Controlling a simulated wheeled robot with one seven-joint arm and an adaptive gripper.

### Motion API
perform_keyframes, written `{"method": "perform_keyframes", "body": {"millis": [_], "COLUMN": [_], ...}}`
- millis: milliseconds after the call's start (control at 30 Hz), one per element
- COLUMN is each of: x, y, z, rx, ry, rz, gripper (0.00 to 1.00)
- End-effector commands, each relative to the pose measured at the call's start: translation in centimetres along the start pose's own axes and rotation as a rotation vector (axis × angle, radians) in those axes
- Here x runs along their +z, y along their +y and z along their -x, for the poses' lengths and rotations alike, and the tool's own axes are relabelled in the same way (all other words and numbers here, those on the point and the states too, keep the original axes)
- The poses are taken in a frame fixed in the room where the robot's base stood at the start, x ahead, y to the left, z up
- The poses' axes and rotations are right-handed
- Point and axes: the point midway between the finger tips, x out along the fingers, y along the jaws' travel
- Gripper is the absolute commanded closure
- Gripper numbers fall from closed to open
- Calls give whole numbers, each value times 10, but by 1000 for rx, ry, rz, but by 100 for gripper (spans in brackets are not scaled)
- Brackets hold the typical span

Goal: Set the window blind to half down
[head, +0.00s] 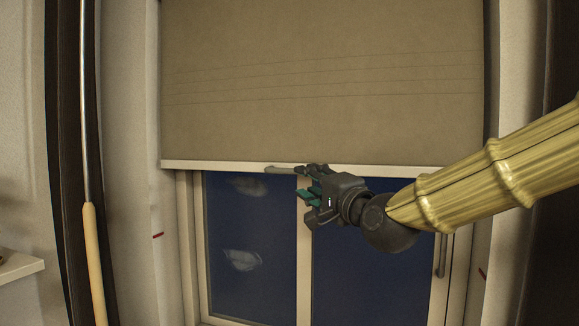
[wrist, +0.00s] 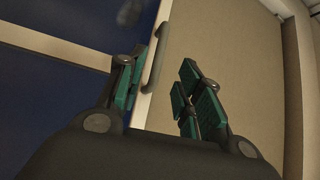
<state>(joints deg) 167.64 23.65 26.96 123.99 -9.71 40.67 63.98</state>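The tan window blind (head: 320,80) hangs over the upper part of the window. Its pale bottom rail (head: 215,165) is level and sits above the red marks on the window reveal, the left mark (head: 157,235) and the right mark (head: 482,273). A small grey handle (head: 280,170) is on the rail, and it also shows in the wrist view (wrist: 156,55). My gripper (head: 308,183) is at the rail, just right of the handle. In the wrist view my gripper (wrist: 160,75) is open, with the handle and rail edge between its fingers, closer to the left finger; contact cannot be told.
Below the blind are dark window panes (head: 245,240) with a pale frame and centre post (head: 304,265). A window handle (head: 441,255) is at the lower right. A pole with a wooden grip (head: 95,260) stands at the left, near a white ledge (head: 20,267).

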Motion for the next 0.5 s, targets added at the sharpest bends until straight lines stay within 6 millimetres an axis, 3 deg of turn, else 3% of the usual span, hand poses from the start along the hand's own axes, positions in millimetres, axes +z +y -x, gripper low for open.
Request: {"method": "perform_keyframes", "body": {"millis": [500], "x": [1], "y": [-2], "z": [-77], "rx": [3], "ry": [-2], "rz": [2], "gripper": [65]}}
